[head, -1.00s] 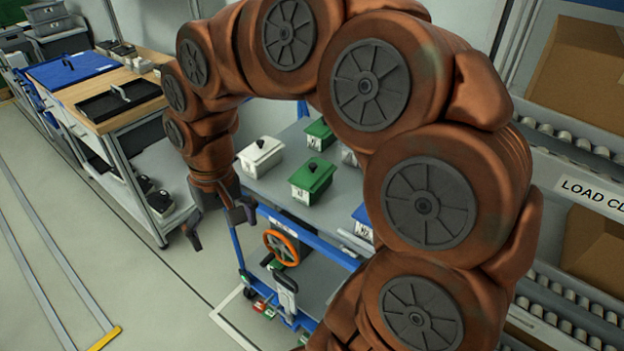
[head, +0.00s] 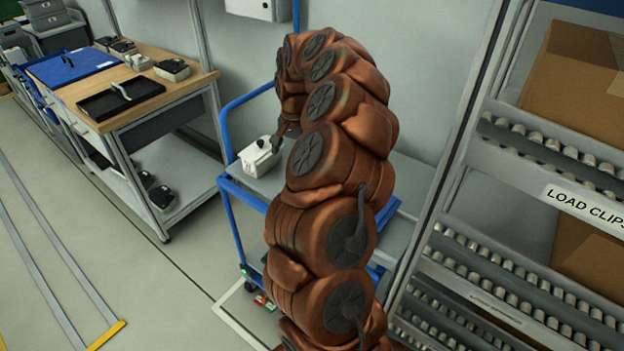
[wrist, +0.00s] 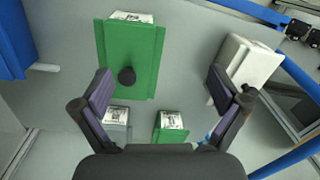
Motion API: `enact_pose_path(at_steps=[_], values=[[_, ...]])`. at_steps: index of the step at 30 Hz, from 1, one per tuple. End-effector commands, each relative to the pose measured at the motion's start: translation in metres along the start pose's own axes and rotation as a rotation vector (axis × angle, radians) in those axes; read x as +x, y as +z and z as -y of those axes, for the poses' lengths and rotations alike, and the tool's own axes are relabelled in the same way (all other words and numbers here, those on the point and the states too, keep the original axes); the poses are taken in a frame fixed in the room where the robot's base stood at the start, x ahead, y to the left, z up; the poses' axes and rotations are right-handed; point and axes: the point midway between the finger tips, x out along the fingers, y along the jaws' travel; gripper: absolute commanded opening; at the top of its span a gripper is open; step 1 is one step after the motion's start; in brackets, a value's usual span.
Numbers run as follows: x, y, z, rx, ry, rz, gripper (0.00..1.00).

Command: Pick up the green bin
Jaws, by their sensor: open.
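In the wrist view, a green bin (wrist: 145,62) with a black knob on its lid is ahead of my gripper (wrist: 160,78). Its knob lies between the two fingers in the picture, nearer the left one. A second, smaller-looking green bin (wrist: 171,134) with a white label shows lower down, just above the gripper's palm. My gripper is open, with nothing between its fingers. In the head view my arm hides both green bins and most of the gripper.
A white bin (head: 260,157) stands on the cart's grey top (head: 272,184); it is right of the green bin in the wrist view (wrist: 246,66). A grey bin (wrist: 115,124) and a blue bin (wrist: 14,40) are also close. A roller rack (head: 540,160) stands right.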

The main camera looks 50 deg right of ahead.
Motion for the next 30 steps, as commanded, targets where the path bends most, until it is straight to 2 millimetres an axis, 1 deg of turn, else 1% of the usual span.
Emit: enact_pose_path(at_steps=[1,3,6,9,18,23,30], values=[[0.006,-0.013,-0.011,0.050,0.012,-0.003,0.98],[0.014,-0.027,-0.025,0.105,0.029,-0.008,0.98],[0.019,-0.041,-0.039,0.161,0.043,-0.019,0.98],[0.024,-0.047,-0.047,0.189,0.050,-0.022,0.98],[0.050,-0.048,-0.050,0.195,0.054,-0.023,0.98],[0.060,-0.048,-0.051,0.194,0.056,-0.020,0.98],[0.092,-0.048,-0.052,0.193,0.055,-0.021,0.98]])
